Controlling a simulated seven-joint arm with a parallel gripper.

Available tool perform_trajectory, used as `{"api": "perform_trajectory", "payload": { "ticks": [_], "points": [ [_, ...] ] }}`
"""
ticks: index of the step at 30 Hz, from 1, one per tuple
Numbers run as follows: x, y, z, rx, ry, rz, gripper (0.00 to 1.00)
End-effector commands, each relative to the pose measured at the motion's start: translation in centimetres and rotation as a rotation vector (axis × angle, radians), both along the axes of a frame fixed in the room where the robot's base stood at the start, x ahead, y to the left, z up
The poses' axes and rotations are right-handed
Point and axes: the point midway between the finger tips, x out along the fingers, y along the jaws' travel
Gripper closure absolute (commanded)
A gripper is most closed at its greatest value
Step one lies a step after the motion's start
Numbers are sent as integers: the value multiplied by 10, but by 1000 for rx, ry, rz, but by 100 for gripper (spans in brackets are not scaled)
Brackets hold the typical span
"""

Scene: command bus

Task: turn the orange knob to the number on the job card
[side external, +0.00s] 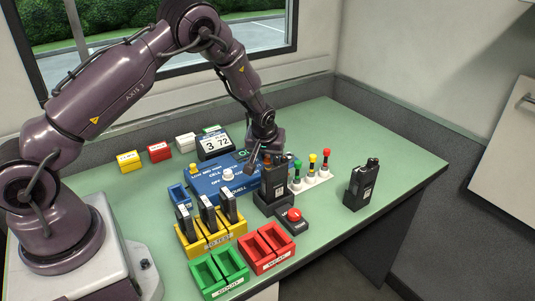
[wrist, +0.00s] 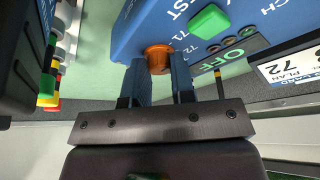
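The orange knob (wrist: 158,58) is on the blue panel (wrist: 120,40), with "71" and "72" printed beside it. My gripper (wrist: 159,72) has one finger close on each side of the knob, with no clear gap, so it looks shut on it. Which number the knob points to cannot be read. In the side view my gripper (side external: 257,160) is over the right part of the blue panel (side external: 222,181), and the knob is hidden there. The job card (side external: 214,142) behind the panel shows "3" and "72"; part of it, with "PLAN" and "72", shows in the wrist view (wrist: 295,63).
A black radio (side external: 273,178) stands in a holder right beside my gripper. Colored knobs (side external: 312,158) on a white strip are to its right. A red button (side external: 294,214), a yellow tray (side external: 215,240) and green and red bins (side external: 267,252) are in front. Another radio (side external: 362,184) stands right.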

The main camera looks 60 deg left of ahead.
Motion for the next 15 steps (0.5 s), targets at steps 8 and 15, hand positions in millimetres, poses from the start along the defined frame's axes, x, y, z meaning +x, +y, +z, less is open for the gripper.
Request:
{"api": "perform_trajectory", "payload": {
  "ticks": [8,15],
  "points": [
    [0,0,0,0,0,-11,100],
    [-1,2,0,-2,1,-103,100]
  ]
}}
